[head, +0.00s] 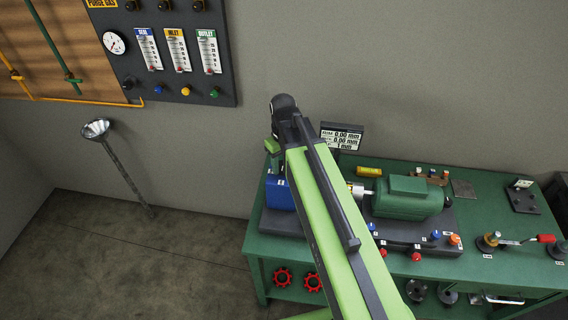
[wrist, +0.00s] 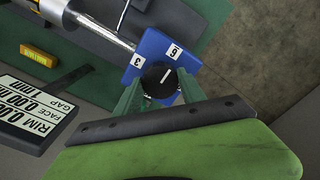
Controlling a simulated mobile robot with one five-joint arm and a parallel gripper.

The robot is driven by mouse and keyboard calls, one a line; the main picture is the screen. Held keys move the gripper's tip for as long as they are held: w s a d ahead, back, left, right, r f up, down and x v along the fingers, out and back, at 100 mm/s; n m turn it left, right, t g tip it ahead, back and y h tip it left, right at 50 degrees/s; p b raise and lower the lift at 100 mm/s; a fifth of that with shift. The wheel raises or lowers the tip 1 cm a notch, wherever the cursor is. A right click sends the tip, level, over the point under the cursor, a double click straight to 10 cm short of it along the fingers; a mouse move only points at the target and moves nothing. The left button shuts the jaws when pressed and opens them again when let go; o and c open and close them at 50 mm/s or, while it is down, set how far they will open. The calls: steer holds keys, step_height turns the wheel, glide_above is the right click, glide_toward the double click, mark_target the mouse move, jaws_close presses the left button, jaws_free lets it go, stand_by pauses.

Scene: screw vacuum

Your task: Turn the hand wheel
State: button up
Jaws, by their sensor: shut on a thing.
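A round black knob (wrist: 159,77) with a white line sits on the end of a blue block (wrist: 142,47) that carries labels 3 and 6. My gripper (wrist: 160,90) is shut on this knob in the wrist view, with one green finger on each side. The white line on the knob is tilted. In the head view the blue block (head: 280,194) stands at the left end of the green bench, and my arm hides the knob and fingertips. Two red wheels (head: 282,277) (head: 312,282) show at the bench's lower shelf, apart from my gripper.
A green motor (head: 405,197) and several small red, blue and orange knobs are on the green bench (head: 480,190). A readout screen (head: 341,136) stands behind, close to my arm. A gauge panel (head: 165,50) hangs on the wall. The floor at left is clear around a funnel stand (head: 125,170).

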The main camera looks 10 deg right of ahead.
steer(key=m, duration=0.4)
steer(key=shift+m, duration=0.4)
steer(key=m, duration=0.4)
steer(key=shift+s, duration=0.1)
steer(key=m, duration=0.4)
steer(key=shift+a+m, duration=0.1)
steer(key=shift+m, duration=2.3)
steer(key=o, duration=1.3)
steer(key=shift+o, duration=0.3)
